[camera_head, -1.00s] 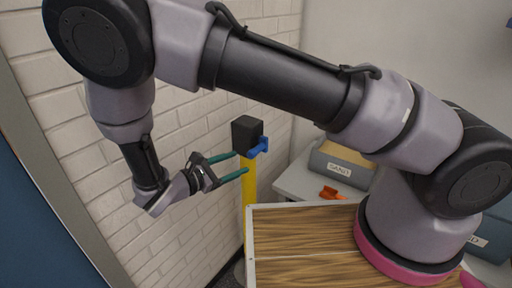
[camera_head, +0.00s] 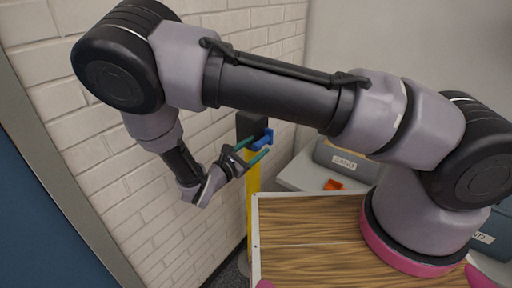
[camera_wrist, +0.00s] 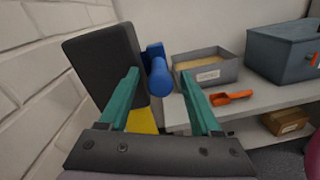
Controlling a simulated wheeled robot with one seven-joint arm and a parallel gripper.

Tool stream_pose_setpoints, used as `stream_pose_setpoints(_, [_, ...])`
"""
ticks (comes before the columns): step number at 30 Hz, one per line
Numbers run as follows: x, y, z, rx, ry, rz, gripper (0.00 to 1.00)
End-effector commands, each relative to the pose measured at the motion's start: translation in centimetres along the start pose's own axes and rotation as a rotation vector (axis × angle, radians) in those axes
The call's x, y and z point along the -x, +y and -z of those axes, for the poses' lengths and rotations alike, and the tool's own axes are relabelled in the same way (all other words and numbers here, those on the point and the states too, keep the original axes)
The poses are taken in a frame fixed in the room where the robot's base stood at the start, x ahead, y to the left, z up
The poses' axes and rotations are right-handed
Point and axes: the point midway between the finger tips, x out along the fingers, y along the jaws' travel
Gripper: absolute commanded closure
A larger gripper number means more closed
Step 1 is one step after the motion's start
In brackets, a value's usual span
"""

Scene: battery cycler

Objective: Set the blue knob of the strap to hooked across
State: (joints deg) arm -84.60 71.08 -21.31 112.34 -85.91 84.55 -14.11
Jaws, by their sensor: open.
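The blue knob (camera_wrist: 161,76) sticks out from the side of a black box (camera_wrist: 105,62) on top of a yellow post (camera_wrist: 142,121). In the head view the blue knob (camera_head: 263,139) shows just beyond my gripper (camera_head: 257,151), partly behind a fingertip. In the wrist view my gripper (camera_wrist: 160,85) is open. Its two teal fingers lie either side of the knob in the picture, the left one overlapping the black box. I cannot tell whether a finger touches the knob. No separate strap can be made out.
A white brick wall (camera_head: 110,170) stands close on the left. A shelf (camera_wrist: 265,112) on the right holds a grey bin (camera_wrist: 207,78) with a label, an orange scoop (camera_wrist: 231,97) and a blue-grey bin (camera_wrist: 280,60). A wooden top (camera_head: 310,235) lies in front.

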Motion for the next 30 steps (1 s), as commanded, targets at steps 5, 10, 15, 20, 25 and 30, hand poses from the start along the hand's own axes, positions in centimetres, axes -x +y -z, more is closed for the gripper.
stream_pose_setpoints(5, [-0.47, -0.02, 0.00, 0.001, 0.000, 0.000, 0.35])
stream_pose_setpoints(10, [-0.45, -0.02, 0.00, 0.001, 0.000, 0.000, 0.35])
stream_pose_setpoints(15, [-0.43, -0.01, 0.00, 0.001, 0.000, 0.000, 1.00])
stream_pose_setpoints(20, [-0.42, 0.01, 0.00, 0.000, 0.000, 0.000, 1.00])
stream_pose_setpoints(25, [-0.41, 0.02, 0.00, 0.000, 0.000, 0.000, 1.00])
stream_pose_setpoints(30, [-0.40, 0.03, -0.01, 0.000, 0.001, 0.000, 1.00])
